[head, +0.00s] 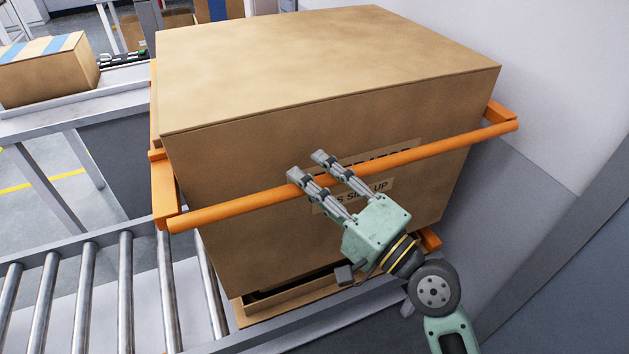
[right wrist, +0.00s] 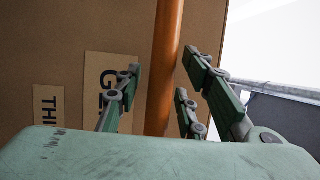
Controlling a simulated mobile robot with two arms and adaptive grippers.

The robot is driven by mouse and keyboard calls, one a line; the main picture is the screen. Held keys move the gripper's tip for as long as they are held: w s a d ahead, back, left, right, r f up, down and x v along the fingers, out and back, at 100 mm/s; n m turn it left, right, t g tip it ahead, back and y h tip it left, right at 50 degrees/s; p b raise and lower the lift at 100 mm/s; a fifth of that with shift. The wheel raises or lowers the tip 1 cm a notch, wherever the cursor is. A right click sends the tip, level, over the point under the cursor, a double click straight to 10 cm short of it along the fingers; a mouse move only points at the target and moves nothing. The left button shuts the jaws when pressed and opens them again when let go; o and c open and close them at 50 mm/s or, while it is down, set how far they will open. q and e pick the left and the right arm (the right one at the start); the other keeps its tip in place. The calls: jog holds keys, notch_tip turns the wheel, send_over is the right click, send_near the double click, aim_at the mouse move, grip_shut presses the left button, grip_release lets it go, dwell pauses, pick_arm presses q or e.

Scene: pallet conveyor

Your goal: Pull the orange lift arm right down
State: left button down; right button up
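The orange lift arm is a horizontal bar (head: 420,152) across the front of a large cardboard box (head: 330,65), with orange brackets at both ends. It stands about halfway up the box front. My right gripper (head: 305,165) is at the middle of the bar, its fingers reaching across it toward the box. In the right wrist view the bar (right wrist: 165,70) runs between the spread fingers (right wrist: 163,78), with gaps visible on both sides. The right gripper is open. I cannot tell how deep the bar sits between the fingers. My left gripper is not in view.
The box stands on a tray or pallet (head: 252,312) at the end of a roller conveyor (head: 125,290). A smaller box (head: 45,70) lies on another conveyor at the left. A grey wall (head: 570,60) is close on the right.

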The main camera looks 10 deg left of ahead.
jog(key=shift+r, duration=0.1)
jog(key=shift+s+d, duration=0.1)
jog(key=v, duration=1.2)
